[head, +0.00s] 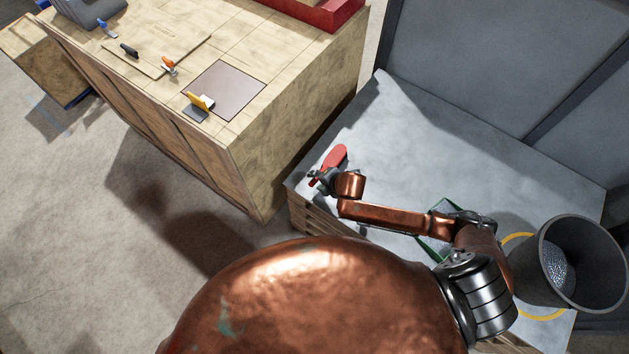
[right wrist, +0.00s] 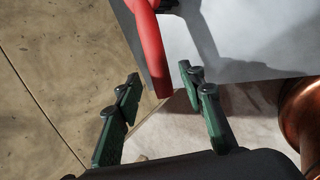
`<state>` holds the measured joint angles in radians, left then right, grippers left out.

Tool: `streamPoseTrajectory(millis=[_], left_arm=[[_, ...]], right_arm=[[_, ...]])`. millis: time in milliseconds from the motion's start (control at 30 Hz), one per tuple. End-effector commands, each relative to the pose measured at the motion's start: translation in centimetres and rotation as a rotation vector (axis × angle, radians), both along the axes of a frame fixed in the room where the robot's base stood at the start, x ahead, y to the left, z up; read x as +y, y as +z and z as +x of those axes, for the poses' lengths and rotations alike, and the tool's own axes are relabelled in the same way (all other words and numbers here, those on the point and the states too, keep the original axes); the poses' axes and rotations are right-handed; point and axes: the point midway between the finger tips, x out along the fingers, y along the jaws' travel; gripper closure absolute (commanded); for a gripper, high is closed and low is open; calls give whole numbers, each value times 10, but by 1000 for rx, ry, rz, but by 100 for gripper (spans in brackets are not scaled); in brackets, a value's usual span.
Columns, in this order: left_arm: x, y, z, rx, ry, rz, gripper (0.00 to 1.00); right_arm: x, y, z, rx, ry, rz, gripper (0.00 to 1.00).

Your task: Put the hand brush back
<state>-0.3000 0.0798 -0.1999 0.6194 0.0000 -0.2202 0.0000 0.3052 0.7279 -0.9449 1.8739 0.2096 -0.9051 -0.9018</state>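The red hand brush (head: 336,156) is at the left corner of the grey-topped table, by its edge. In the right wrist view its red handle (right wrist: 151,50) runs down from the top, its end over the table edge. My right gripper (head: 316,180) is at the near end of the brush. In the right wrist view the gripper (right wrist: 159,72) has its green fingers spread, with the handle's end between the fingertips in the picture; I see no contact. The brush's far part is cut off there. My left gripper is not in view.
The grey table (head: 440,130) is mostly bare. A green outline (head: 433,246) lies partly under my right arm. A dark bucket (head: 570,265) stands by a yellow ring at the right. A wooden workbench (head: 290,90) with small tools stands at the left, across a gap.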

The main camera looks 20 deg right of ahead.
Motion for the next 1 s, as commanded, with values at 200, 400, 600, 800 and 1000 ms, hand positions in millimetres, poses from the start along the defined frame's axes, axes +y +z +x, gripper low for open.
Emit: streamPoseTrajectory(millis=[200, 400, 600, 800, 1000], left_arm=[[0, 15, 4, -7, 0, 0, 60], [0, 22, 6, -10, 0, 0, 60], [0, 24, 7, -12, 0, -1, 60], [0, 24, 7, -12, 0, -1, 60], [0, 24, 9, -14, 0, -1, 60]], right_arm=[[-12, 42, -25, -2, 1, -1, 63], [-21, 70, -44, -1, 0, -1, 63], [-24, 83, -53, -1, 0, 0, 63], [-25, 84, -54, -1, 0, 0, 63], [-24, 84, -54, 0, -2, 2, 63]])
